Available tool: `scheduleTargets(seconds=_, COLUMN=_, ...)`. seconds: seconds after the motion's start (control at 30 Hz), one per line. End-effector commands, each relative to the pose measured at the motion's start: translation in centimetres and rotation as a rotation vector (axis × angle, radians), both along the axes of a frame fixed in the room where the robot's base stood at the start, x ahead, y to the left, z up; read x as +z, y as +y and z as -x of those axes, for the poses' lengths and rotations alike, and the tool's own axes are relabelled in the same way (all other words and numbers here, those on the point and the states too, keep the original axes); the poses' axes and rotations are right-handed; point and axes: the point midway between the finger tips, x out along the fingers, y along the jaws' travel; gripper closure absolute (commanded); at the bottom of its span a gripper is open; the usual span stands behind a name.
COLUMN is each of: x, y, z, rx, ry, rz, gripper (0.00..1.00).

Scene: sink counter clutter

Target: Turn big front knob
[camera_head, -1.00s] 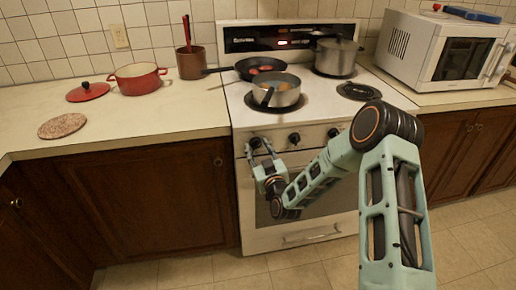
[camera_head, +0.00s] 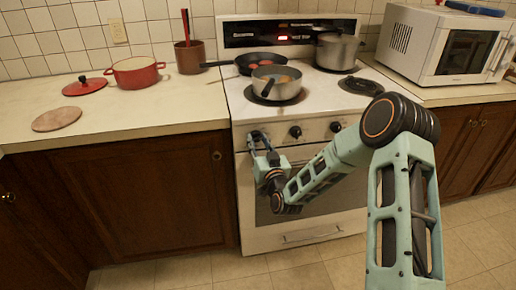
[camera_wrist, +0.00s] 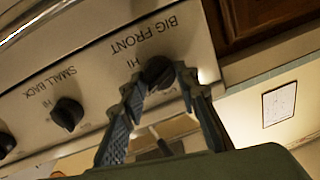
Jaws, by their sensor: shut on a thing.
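The stove (camera_head: 300,188) is white, with black knobs along its front panel. The big front knob (camera_wrist: 158,72) is black and sits under the upside-down "BIG FRONT" label in the wrist view, with "HI" printed beside it. My gripper (camera_wrist: 155,85) has its two fingers around this knob, shut on it. In the head view my gripper (camera_head: 259,142) is at the leftmost knob of the panel, which it largely hides. The small back knob (camera_wrist: 67,113) stands free beside it in the wrist view.
A saucepan (camera_head: 277,84) and a black frying pan (camera_head: 262,63) stand on the stovetop, with a pot (camera_head: 337,52) at the back right. A red pot (camera_head: 136,73) is on the left counter. A microwave (camera_head: 440,45) stands on the right.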

Motion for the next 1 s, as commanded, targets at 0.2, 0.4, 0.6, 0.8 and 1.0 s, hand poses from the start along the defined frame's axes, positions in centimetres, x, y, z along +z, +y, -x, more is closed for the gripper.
scheduleTargets(seconds=0.2, x=-0.50, y=-0.09, z=-0.04, rx=-0.001, ry=0.052, rz=-0.187, gripper=0.96)
scheduleTargets(seconds=0.4, x=-0.37, y=-0.08, z=-0.04, rx=0.000, ry=0.093, rz=-0.332, gripper=0.96)
scheduleTargets(seconds=0.6, x=-0.29, y=-0.08, z=-0.05, rx=-0.001, ry=0.124, rz=-0.435, gripper=0.96)
scheduleTargets(seconds=0.8, x=-0.19, y=-0.06, z=-0.04, rx=0.000, ry=0.141, rz=-0.493, gripper=0.96)
scheduleTargets(seconds=1.0, x=-0.11, y=-0.06, z=-0.03, rx=0.000, ry=0.147, rz=-0.512, gripper=0.96)
